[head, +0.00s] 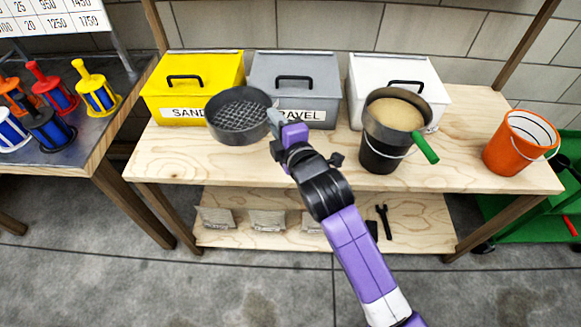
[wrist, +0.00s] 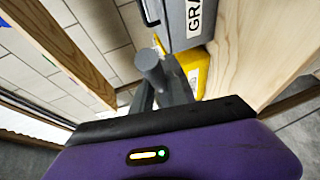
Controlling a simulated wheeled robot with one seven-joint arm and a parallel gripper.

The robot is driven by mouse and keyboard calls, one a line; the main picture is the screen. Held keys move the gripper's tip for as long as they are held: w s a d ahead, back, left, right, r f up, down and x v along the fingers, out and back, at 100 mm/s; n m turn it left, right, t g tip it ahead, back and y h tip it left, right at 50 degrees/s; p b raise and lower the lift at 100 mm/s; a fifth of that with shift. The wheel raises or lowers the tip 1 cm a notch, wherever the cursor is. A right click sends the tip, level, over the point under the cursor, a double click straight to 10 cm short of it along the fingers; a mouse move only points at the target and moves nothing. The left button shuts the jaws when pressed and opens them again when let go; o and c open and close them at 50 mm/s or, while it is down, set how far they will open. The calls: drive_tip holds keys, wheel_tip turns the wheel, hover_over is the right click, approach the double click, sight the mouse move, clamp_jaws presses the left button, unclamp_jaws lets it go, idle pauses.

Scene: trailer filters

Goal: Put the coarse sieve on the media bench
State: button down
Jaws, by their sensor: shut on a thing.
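The coarse sieve (head: 238,116), a round dark grey pan with a wide wire mesh, is in front of the yellow and grey bins over the wooden media bench (head: 170,160). It looks roughly level; whether it touches the bench top I cannot tell. My gripper (head: 276,120) is at its right side, shut on its handle, which my fingers mostly hide. In the wrist view a grey rounded handle end (wrist: 148,62) sticks up at my gripper (wrist: 170,85); the sieve's pan is not clearly visible there.
A yellow sand bin (head: 190,80), a grey gravel bin (head: 297,80) and a white bin (head: 400,75) line the back. A green-handled sieve (head: 395,112) with sand sits on a black bucket (head: 382,155). An orange bucket (head: 510,145) stands right. The bench's front left is clear.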

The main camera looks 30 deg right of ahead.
wheel_tip(320, 180, up, 4)
drive_tip(key=w+d+b, duration=0.1)
drive_tip(key=w+b, duration=0.1)
drive_tip(key=b, duration=0.1)
drive_tip(key=f+b, duration=0.3)
drive_tip(key=f, duration=1.6)
drive_tip(key=shift+s+f, duration=0.15)
drive_tip(key=shift+s, duration=0.05)
drive_tip(key=shift+f, duration=0.15)
drive_tip(key=c, duration=1.3)
unclamp_jaws()
drive_tip(key=v, duration=1.2)
drive_tip(key=shift+a+r, duration=0.2)
drive_tip(key=shift+r, duration=0.05)
